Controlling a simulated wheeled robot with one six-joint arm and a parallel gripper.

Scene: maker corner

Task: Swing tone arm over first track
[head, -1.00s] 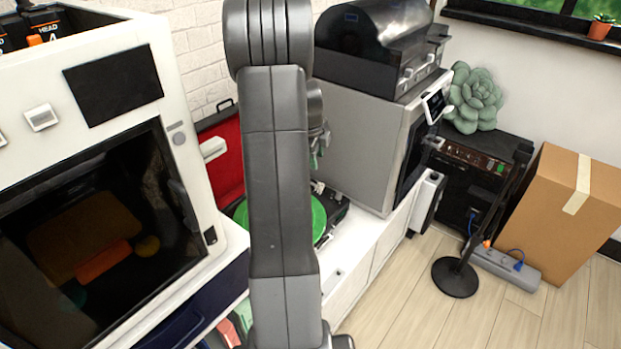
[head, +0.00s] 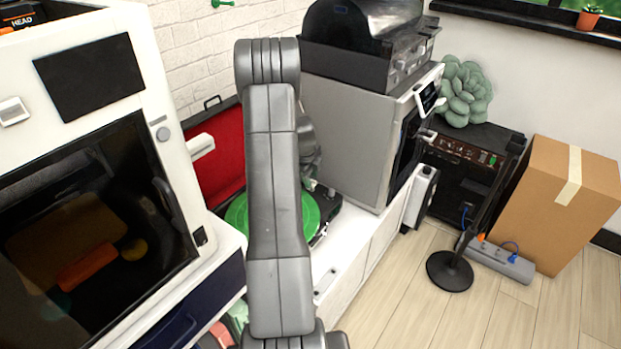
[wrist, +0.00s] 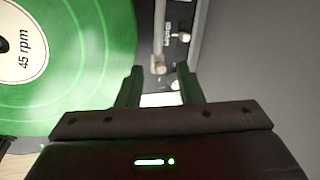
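The green record (head: 236,214) lies on the turntable in the open red-lined case, partly hidden behind my arm. In the wrist view the record (wrist: 95,75) fills the left side, with a white "45 rpm" label. The grey tone arm (wrist: 160,30) is a thin straight rod right of the record, off its edge. Its near end lies close to the gap between my fingertips. My gripper (wrist: 159,70) is open, with one dark green finger on each side of that gap. I cannot tell whether either finger touches the tone arm. In the head view my arm hides most of the gripper.
A white machine with a dark window (head: 95,215) stands close on the left. A grey cabinet (head: 350,135) stands right behind the turntable. A mic stand (head: 450,270) and cardboard box (head: 570,200) are on the floor at right.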

